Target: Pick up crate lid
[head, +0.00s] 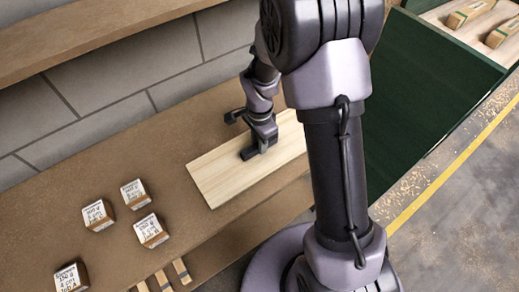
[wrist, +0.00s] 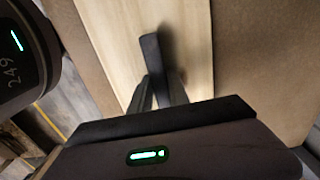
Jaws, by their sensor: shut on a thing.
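The crate lid (head: 222,174) is a pale wooden board with a dark bar handle (head: 249,154) on top. It lies flat on or very near the brown bench, and I cannot tell whether there is a gap beneath it. My gripper (head: 263,147) points down over the middle of the lid and is shut on the handle. In the wrist view the lid (wrist: 112,38) fills the upper middle, and the dark handle (wrist: 151,52) stands between the fingertips of my gripper (wrist: 160,82). The fingers hide part of the handle.
Several small labelled blocks (head: 150,231) stand on the bench (head: 110,175) to the left. Thin wooden strips (head: 182,270) lie at its front edge. A grey block wall (head: 130,80) and a wooden shelf (head: 90,35) are behind. A dark green crate (head: 425,95) stands at right.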

